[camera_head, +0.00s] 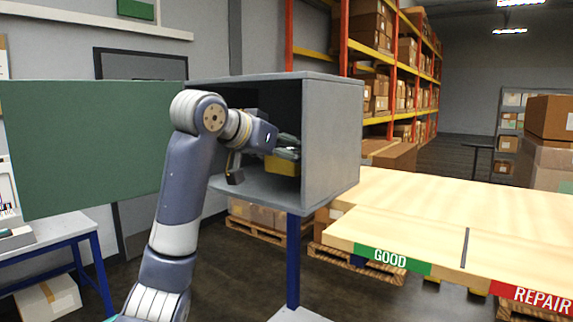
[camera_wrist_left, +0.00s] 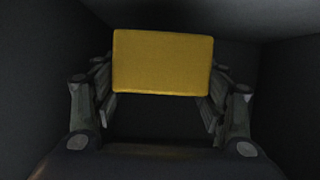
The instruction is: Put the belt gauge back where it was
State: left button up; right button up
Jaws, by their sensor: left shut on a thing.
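A yellow block-shaped thing, which looks like the belt gauge (camera_head: 283,165), is inside the open grey cabinet (camera_head: 333,135). My left gripper (camera_head: 288,153) reaches into the cabinet and is shut on it. In the left wrist view the yellow gauge (camera_wrist_left: 163,62) sits between the two fingers of my left gripper (camera_wrist_left: 160,95), with dark cabinet walls around. Part of the gauge is hidden by the gripper in the head view, and I cannot tell whether it touches the cabinet floor. My right gripper is not in view.
The cabinet's green door (camera_head: 85,145) stands open to the left. A dark object (camera_head: 235,170) shows near the cabinet's left opening beside my arm. A wooden table (camera_head: 470,215) with GOOD and REPAIR labels is at the right. A blue-legged bench (camera_head: 50,232) stands at the lower left.

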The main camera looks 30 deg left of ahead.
aim_at(279, 167)
pick_arm(q)
notch_tip(279, 167, down, 3)
jog(key=shift+s+r+p, duration=0.1)
jog(key=shift+r+p, duration=0.1)
jog(key=shift+p, duration=0.25)
jog(key=shift+d+f+p, duration=0.1)
jog(key=shift+f+p, duration=0.1)
jog(key=shift+p, duration=0.15)
jog(key=shift+w+f, duration=0.25)
jog(key=shift+f, duration=0.1)
jog(key=o, duration=1.3)
jog(key=shift+f, duration=0.15)
jog(key=shift+c, duration=0.2)
